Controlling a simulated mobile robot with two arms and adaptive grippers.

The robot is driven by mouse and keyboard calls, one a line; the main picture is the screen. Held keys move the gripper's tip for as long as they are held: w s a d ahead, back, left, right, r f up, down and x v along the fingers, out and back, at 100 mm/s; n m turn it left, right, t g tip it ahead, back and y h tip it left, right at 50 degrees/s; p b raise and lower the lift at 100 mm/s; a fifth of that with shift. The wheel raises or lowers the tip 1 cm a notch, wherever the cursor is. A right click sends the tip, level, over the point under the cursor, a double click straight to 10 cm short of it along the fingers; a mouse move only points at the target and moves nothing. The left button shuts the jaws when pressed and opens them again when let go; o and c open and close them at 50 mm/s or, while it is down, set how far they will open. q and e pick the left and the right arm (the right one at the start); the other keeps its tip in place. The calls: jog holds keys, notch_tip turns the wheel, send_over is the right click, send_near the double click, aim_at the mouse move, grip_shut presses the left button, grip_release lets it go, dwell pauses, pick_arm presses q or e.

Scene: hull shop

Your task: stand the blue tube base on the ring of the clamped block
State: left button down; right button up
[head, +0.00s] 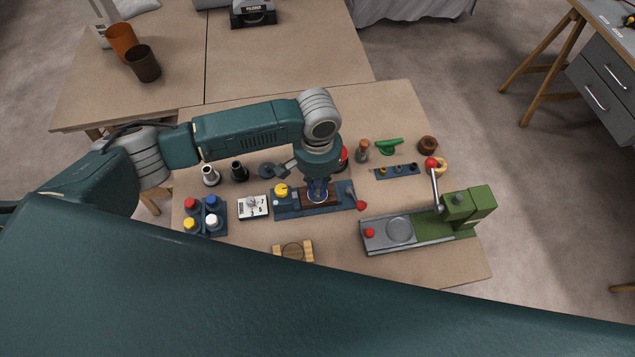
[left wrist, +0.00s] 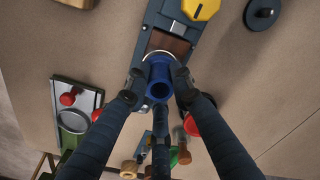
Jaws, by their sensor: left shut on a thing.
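My left gripper (head: 318,192) points down over the brown block (head: 306,196), which sits in the blue clamp (head: 343,192). In the left wrist view the fingers (left wrist: 158,95) are shut on the blue tube base (left wrist: 160,76), a short blue cylinder with an open end towards the camera. The brown block shows behind it in the left wrist view (left wrist: 168,43). A pale ring edge (left wrist: 152,54) shows just past the tube base, which covers most of it. Whether the tube base touches the ring I cannot tell. My right gripper is not in view.
The clamp has a yellow knob (head: 281,190) and a red-tipped lever (head: 362,205). A green press (head: 478,207) stands at the right. A tray of coloured caps (head: 213,229), a dial box (head: 253,207) and a wooden holder (head: 307,252) lie nearby. Small parts line the back.

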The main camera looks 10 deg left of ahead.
pick_arm(q)
jog(key=shift+f, duration=0.55)
jog(key=c, duration=1.8)
grip_release()
jog(key=shift+r, duration=0.1)
notch_tip(320, 180, up, 6)
jog(key=p, duration=0.6)
notch_tip(320, 180, up, 5)
jog(key=shift+f+p, duration=0.1)
jog(key=shift+p, duration=1.15)
jog(key=shift+s, duration=0.15)
